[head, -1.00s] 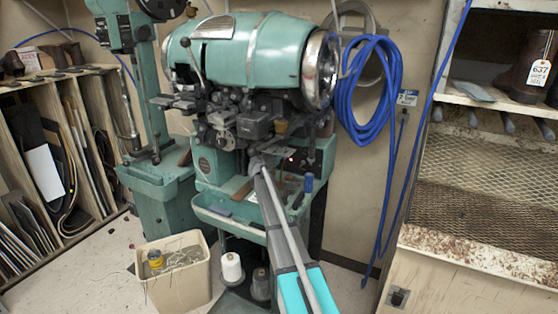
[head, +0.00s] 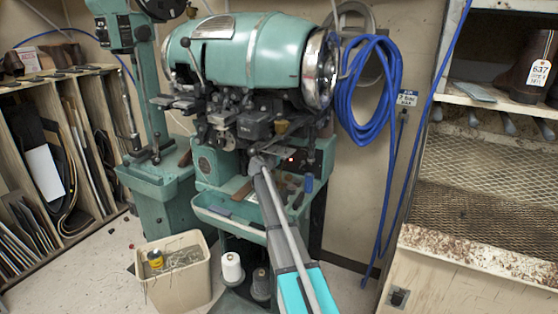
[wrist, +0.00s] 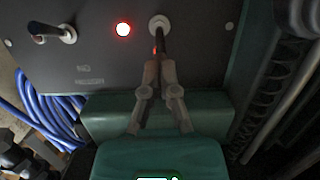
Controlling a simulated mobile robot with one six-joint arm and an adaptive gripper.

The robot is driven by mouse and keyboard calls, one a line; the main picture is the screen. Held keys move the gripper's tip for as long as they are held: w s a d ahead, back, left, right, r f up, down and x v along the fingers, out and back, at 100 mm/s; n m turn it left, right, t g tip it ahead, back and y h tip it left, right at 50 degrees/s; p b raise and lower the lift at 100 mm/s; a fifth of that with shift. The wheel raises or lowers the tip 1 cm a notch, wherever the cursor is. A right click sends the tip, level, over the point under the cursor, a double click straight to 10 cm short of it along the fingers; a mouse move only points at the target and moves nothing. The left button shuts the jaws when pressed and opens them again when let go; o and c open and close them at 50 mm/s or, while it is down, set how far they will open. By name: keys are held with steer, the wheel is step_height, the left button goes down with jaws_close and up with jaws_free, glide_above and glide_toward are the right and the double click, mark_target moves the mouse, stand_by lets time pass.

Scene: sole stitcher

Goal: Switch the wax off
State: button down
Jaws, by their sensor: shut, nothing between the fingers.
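In the wrist view a dark panel (wrist: 98,62) carries a lit red lamp (wrist: 123,29) between two switches. One toggle switch (wrist: 52,33) with a pale-tipped lever is at the upper left. The other switch (wrist: 158,21) has a round pale collar and a dark lever pointing down in the picture. My gripper (wrist: 158,66) is shut and empty, its tips close to the lower end of that lever. I cannot tell whether they touch. The red lamp also glows in the head view (head: 291,159), on the green stitching machine (head: 245,55); my wrist is beside it, fingertips not clear.
Blue hose coils (head: 366,95) hang right of the machine. A green tray (head: 230,208) juts out below the panel. A bin (head: 172,280) and thread cones stand on the floor. A shelf unit (head: 470,180) is at the right, with open floor between.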

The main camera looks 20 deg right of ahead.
steer(key=shift+f+b, duration=0.95)
steer(key=shift+f, duration=0.05)
steer(key=shift+r, duration=0.2)
steer(key=shift+r+p, duration=0.5)
steer(key=shift+p, duration=0.15)
stand_by(0.4)
steer(key=p+v, duration=0.1)
steer(key=v, duration=0.9)
steer(key=shift+p, duration=0.4)
stand_by(0.7)
